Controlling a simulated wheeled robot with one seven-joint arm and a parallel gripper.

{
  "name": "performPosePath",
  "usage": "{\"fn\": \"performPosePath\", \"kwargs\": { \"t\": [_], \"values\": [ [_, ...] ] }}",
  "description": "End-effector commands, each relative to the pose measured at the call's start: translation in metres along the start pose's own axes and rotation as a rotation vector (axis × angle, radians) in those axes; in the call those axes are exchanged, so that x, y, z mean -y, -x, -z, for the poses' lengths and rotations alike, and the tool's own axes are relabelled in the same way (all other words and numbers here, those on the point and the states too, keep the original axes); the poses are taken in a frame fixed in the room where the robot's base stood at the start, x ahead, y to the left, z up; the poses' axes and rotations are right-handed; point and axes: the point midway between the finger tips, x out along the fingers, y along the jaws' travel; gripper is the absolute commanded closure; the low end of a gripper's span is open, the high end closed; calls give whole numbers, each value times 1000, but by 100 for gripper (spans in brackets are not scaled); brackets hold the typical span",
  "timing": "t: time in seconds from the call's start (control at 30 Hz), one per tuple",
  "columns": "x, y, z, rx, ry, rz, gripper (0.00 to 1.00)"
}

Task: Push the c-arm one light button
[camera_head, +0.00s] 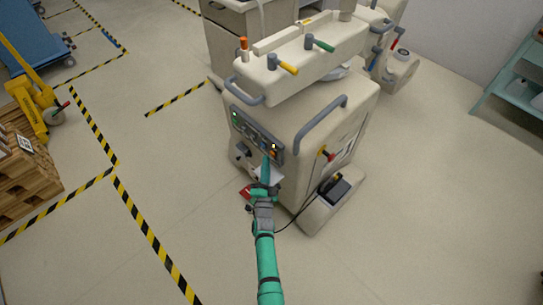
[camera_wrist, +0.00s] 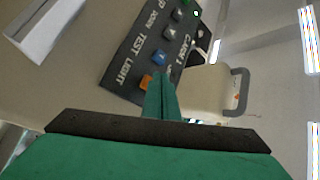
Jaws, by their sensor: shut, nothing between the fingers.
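The c-arm machine (camera_head: 300,125) is a large cream cart with a dark control panel (camera_head: 257,133) on its front. In the wrist view the panel (camera_wrist: 122,68) fills the upper middle and carries printed words, including LIGHT and TEST. An orange button (camera_wrist: 146,82) sits beside the word LIGHT, and a blue button (camera_wrist: 159,56) beside TEST. My gripper (camera_head: 265,160) is shut and empty, its tip in front of the panel's lower part. In the wrist view my gripper (camera_wrist: 161,75) is close beside the orange button and overlaps its edge. I cannot tell whether they touch.
Grey handles (camera_head: 322,118) stick out from the cart. A black pedal (camera_head: 334,190) with a cable is at its lower right. A yellow pallet jack (camera_head: 38,100) and wooden pallets (camera_head: 22,160) stand at the left. The floor right of the cart is clear.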

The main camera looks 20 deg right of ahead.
Motion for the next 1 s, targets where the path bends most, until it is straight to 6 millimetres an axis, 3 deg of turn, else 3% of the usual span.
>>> {"fn": "performPosePath", "kwargs": {
  "t": [0.37, 1.0],
  "values": [
    [3, 4, -3, 1, -1, 1, 100],
    [29, 40, -30, 2, 0, 1, 100]
  ]
}}
